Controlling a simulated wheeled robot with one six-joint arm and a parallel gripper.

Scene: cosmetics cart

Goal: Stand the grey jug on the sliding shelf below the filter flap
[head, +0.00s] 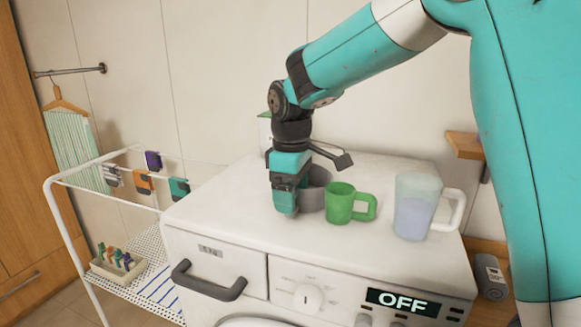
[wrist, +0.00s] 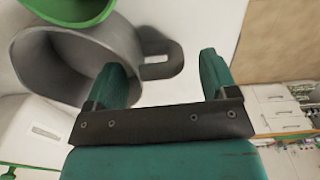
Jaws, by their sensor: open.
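The grey jug (head: 317,190) stands on top of the white washing machine, partly hidden behind my gripper (head: 286,203) in the head view. In the wrist view the jug (wrist: 45,45) lies at the upper left, its open mouth showing. Its handle (wrist: 168,68) points into the gap between the two fingers of my gripper (wrist: 160,65). My gripper is open and points down beside the jug; whether a finger touches it I cannot tell. The sliding shelf and the filter flap are not in view.
A green mug (head: 340,205) stands right beside the grey jug; a translucent jug (head: 411,210) stands further right. The washing machine (head: 210,207) has a drawer handle (head: 208,282) and an OFF display. A white rack (head: 100,165) with clips stands left. The machine's front left top is clear.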

